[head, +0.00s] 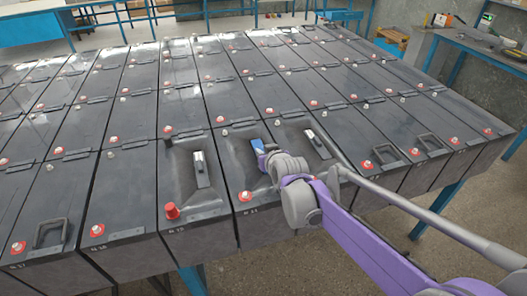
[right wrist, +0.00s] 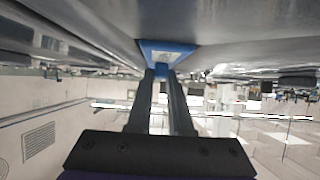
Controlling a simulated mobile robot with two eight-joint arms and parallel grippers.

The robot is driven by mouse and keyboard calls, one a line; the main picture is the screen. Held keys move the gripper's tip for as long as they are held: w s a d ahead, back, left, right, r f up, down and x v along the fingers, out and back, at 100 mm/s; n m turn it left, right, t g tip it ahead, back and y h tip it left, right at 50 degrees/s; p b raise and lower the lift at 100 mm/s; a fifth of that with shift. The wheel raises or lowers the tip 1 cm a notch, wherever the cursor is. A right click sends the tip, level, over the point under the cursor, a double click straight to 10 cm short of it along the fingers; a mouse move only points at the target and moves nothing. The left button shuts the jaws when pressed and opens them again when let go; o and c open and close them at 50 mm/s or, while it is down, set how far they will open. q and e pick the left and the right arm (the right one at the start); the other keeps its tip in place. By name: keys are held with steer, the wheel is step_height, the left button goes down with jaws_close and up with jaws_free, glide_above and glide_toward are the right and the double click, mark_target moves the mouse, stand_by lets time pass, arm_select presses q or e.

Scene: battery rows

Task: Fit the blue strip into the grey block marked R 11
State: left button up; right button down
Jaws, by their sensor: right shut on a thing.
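The blue strip (head: 257,146) shows at the tip of my right gripper (head: 263,155) in the head view. In the right wrist view, the two dark fingers (right wrist: 160,76) are shut on the blue strip (right wrist: 155,49), which has a pale patch and lies against or very near a grey surface. The grey block marked R 11 (head: 240,178) is in the front row under my right gripper, with a hollow in its top. The wrist hides part of that hollow, so I cannot tell whether the strip is seated. My left gripper is not in view.
Neighbouring blocks to the left (head: 186,218) and right have hollows with pale-topped upright pieces (head: 200,168) (head: 318,143). Several dark blocks with red and grey terminals fill the rack. Black handles (head: 52,233) stand up on some front blocks. A blue workbench (head: 480,50) is at the right.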

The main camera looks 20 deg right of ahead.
steer(key=c, duration=0.7)
jaws_free()
steer(key=shift+c, duration=0.2)
steer(key=o, duration=0.5)
steer(key=shift+r, duration=0.1)
steer(key=shift+r+p, duration=2.35)
steer(key=shift+r, duration=1.15)
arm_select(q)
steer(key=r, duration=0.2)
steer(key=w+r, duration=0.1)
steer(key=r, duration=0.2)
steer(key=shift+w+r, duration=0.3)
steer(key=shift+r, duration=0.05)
arm_select(e)
steer(key=shift+s+f, duration=0.1)
